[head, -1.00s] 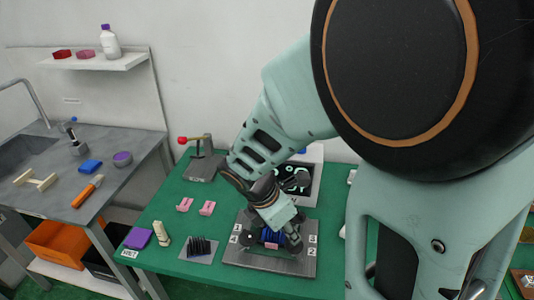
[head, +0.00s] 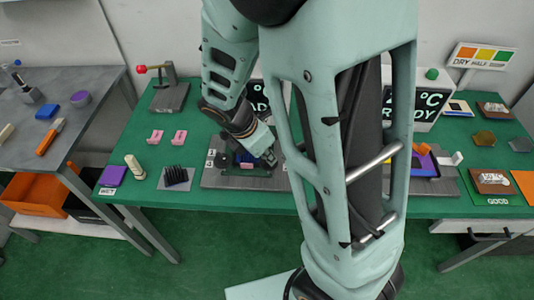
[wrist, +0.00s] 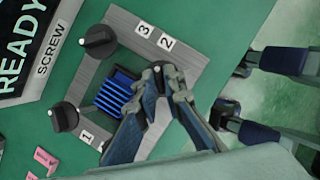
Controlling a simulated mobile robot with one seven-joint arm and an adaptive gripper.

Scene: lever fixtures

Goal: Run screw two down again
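A grey fixture plate (head: 215,178) lies on the green table. In the wrist view the plate (wrist: 122,28) carries a blue finned block (wrist: 117,92) and black knob-headed screws. One screw (wrist: 99,40) is at the back right and another (wrist: 65,116) at the back left. My gripper (wrist: 162,76) is down at the front-right corner, by the label 2 (wrist: 167,43). The dark top of screw two (wrist: 157,66) shows partly at the fingertips. Whether the fingers press on it cannot be told. The front-left screw is hidden behind my gripper.
Pink pieces (head: 155,136), a black finned block (head: 176,176) and a lever stand (head: 171,92) are left of the plate. A READY screen (wrist: 20,62) stands close behind it. Trays and plates, including a GOOD mat (head: 510,190), lie to the right.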

